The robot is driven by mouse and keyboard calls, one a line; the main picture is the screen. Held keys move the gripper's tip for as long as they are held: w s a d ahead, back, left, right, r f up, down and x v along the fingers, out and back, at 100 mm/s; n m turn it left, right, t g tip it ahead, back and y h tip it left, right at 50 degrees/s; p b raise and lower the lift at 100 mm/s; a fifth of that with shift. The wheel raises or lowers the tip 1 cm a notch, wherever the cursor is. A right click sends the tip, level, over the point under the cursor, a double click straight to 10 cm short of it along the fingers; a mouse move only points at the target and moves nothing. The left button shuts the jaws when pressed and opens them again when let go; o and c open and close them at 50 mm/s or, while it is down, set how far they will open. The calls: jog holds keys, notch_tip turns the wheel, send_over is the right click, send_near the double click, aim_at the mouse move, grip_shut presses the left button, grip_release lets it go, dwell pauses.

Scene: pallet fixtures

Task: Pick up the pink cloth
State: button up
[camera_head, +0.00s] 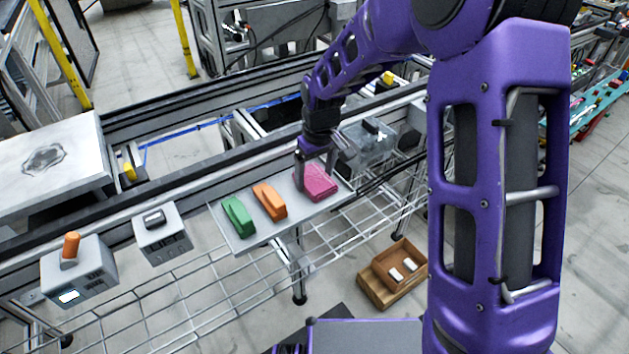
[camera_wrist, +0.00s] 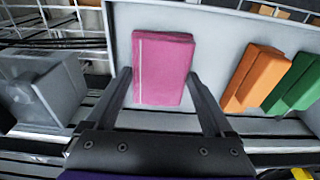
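The pink cloth (camera_head: 316,182) is a folded block lying on the grey tray (camera_head: 232,240), at its right end in the head view. In the wrist view the pink cloth (camera_wrist: 165,65) lies ahead of and between the fingertips. My gripper (camera_head: 316,170) is above the tray at the cloth. In the wrist view my gripper (camera_wrist: 157,80) is open, with one finger to each side of the cloth's near part. Gaps show between the fingers and the cloth there, and I cannot tell the height above it.
An orange block (camera_head: 269,201) and a green block (camera_head: 238,216) lie on the same tray, left of the cloth. A clear box (camera_head: 365,145) stands behind at the right. A brown box (camera_head: 398,270) sits on the floor. Wire racks run below the tray.

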aim_at(315, 179)
jog(key=c, duration=0.3)
notch_tip(315, 179, up, 10)
jog(key=shift+p, duration=0.9)
